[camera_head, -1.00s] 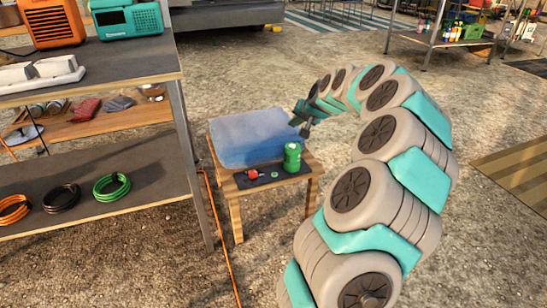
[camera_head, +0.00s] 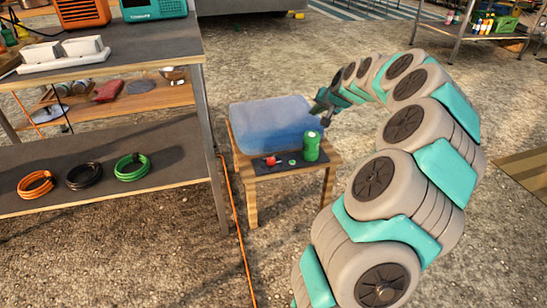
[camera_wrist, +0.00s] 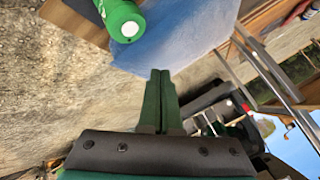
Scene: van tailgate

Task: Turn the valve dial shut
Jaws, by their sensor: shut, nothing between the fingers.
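A small red part (camera_head: 272,160), possibly the valve dial, sits on a dark plate (camera_head: 288,168) at the front of a small wooden table. It is too small to make out its marks or setting. A green canister (camera_head: 312,146) with a pale top stands upright on the plate's right end. My gripper (camera_head: 318,110) is above the table's right side, behind the canister and apart from the red part. In the wrist view its two green fingers (camera_wrist: 160,73) are together and empty. The canister (camera_wrist: 122,20) shows there at the top; the red part does not.
A translucent blue sheet or block (camera_head: 270,122) covers the table's back. A shelf unit (camera_head: 150,140) with coiled cables stands close on the left. An orange cord (camera_head: 236,215) runs down beside the shelf and table. Gravel floor in front is open.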

